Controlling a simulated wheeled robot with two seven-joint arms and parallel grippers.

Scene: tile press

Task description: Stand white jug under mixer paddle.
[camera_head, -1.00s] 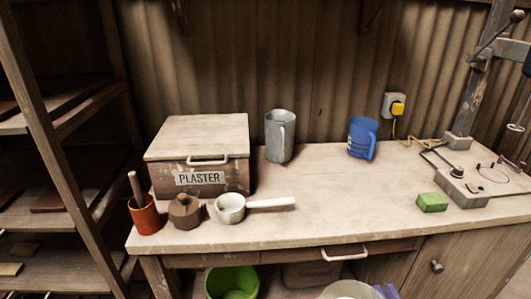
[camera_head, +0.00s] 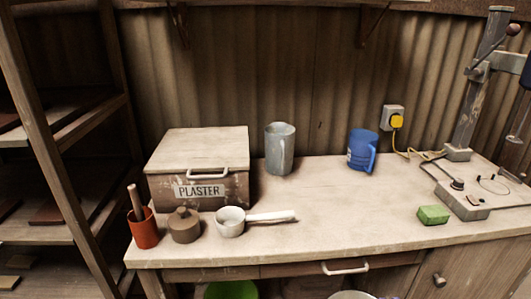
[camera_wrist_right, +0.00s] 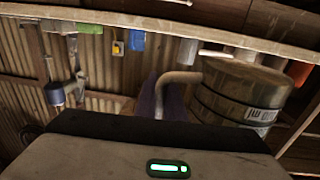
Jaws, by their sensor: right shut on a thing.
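The white jug (camera_head: 351,295) shows only as a pale round rim at the bottom edge of the head view, in front of the bench. In the right wrist view its body (camera_wrist_right: 236,113) is large and banded, with a printed mark. My right gripper (camera_wrist_right: 166,100) is shut on its curved handle; its fingers are purple. The mixer's stand (camera_head: 467,105) rises at the bench's right end above a base plate (camera_head: 488,198) with a ring mark. The mixer is cut off by the right edge, so the paddle is not clear. My left gripper is not in view.
A grey jug (camera_head: 279,150), a blue jug (camera_head: 360,150), a plaster box (camera_head: 197,157), a saucepan (camera_head: 230,222), a lidded pot (camera_head: 184,226) and a red pot (camera_head: 144,230) stand on the bench. A green block (camera_head: 433,214) lies beside the base plate. The bench's middle front is clear.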

